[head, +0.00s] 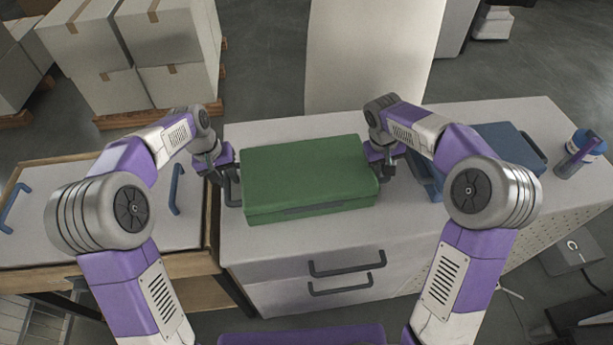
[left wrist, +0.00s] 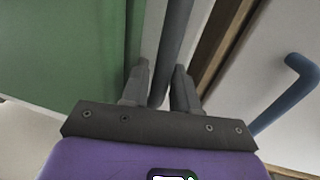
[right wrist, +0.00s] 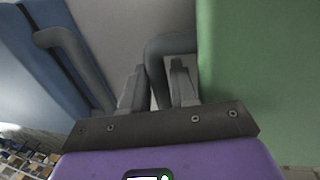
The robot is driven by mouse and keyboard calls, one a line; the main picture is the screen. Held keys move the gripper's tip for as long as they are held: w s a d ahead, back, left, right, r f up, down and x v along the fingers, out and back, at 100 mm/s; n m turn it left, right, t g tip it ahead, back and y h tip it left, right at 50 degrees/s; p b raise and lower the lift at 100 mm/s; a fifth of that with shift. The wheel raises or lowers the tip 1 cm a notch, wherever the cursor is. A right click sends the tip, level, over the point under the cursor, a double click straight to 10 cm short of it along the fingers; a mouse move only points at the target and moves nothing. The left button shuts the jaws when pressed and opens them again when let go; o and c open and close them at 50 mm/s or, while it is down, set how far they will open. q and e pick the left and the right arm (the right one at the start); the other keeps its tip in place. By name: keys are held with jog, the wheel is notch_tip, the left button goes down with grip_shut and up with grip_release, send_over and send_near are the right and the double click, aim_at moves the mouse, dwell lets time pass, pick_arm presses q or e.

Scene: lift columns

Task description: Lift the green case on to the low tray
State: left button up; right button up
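The green case (head: 308,172) lies closed and flat on the white counter, with a dark handle at each short side. The low tray (head: 95,215), pale with blue handles and wooden edges, is left of the counter.
A blue case (head: 505,147) with dark handles stands on the counter (head: 270,262) right of my right gripper. Drawer handles (head: 345,272) stick out in front. Stacked boxes (head: 140,50) stand behind. The tray's middle is bare.

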pick_arm(q)
jog(key=shift+f, duration=0.15)
pick_arm(e)
jog(key=shift+f, duration=0.15)
pick_arm(q)
jog(key=shift+c, duration=0.3)
pick_arm(e)
jog(key=shift+c, duration=0.2)
pick_arm(q)
grip_shut()
pick_arm(e)
grip_shut()
dwell(0.4)
pick_arm(q)
jog(key=shift+w+r, duration=0.15)
jog(key=shift+r, duration=0.05)
pick_arm(e)
jog(key=shift+w+r, duration=0.15)
jog(key=shift+r, duration=0.05)
